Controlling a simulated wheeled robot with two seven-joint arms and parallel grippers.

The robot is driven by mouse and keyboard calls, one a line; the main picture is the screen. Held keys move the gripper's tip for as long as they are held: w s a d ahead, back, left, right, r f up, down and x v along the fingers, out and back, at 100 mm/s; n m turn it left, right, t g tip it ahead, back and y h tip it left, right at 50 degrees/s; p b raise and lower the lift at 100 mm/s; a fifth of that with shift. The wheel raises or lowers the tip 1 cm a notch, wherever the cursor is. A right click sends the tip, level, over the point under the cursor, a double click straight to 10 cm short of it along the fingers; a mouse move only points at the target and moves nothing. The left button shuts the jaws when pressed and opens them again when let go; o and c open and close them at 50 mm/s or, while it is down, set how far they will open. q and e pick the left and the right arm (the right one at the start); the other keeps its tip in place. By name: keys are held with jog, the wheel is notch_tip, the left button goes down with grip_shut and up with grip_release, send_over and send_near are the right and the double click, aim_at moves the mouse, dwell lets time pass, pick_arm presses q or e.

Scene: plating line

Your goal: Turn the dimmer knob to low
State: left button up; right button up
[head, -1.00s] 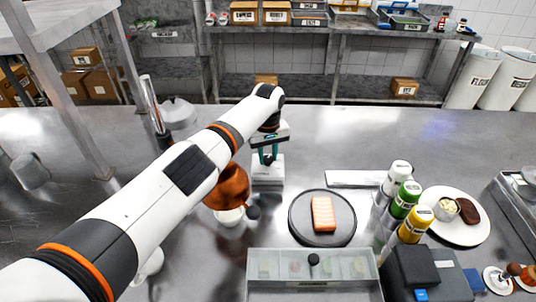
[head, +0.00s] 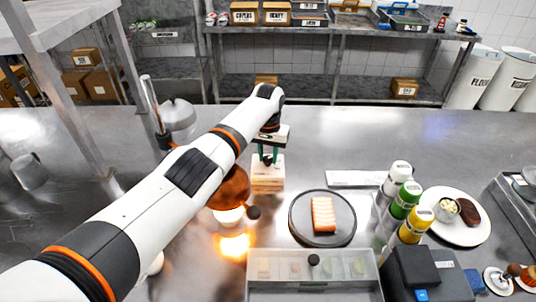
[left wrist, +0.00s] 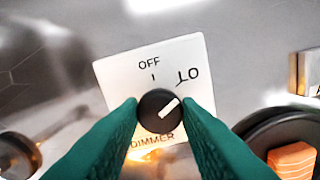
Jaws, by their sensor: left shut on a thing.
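The dimmer is a pale box (head: 268,182) on the steel counter, printed OFF, LO and DIMMER in the left wrist view (left wrist: 115,80). Its round black knob (left wrist: 158,112) has a white pointer line aimed to the upper right, roughly toward LO. My left gripper (head: 268,158) reaches down onto the box, and its green fingers (left wrist: 160,110) are shut on the knob from both sides. Part of the face, including any further marks, is hidden by the fingers. The copper lamp (head: 235,187) left of the box is lit. My right gripper is not in view.
A dark round plate (head: 298,232) with an orange-and-white block is right of the dimmer. A clear-lidded bin (head: 258,268) is in front. The counter behind the dimmer is clear.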

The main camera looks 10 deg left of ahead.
aim_at(268, 158)
pick_arm(q)
jog(key=shift+w+r, duration=0.15)
jog(key=o, duration=1)
jog(key=shift+c, duration=0.2)
notch_tip(268, 158, up, 12)
jog(key=b, duration=0.2)
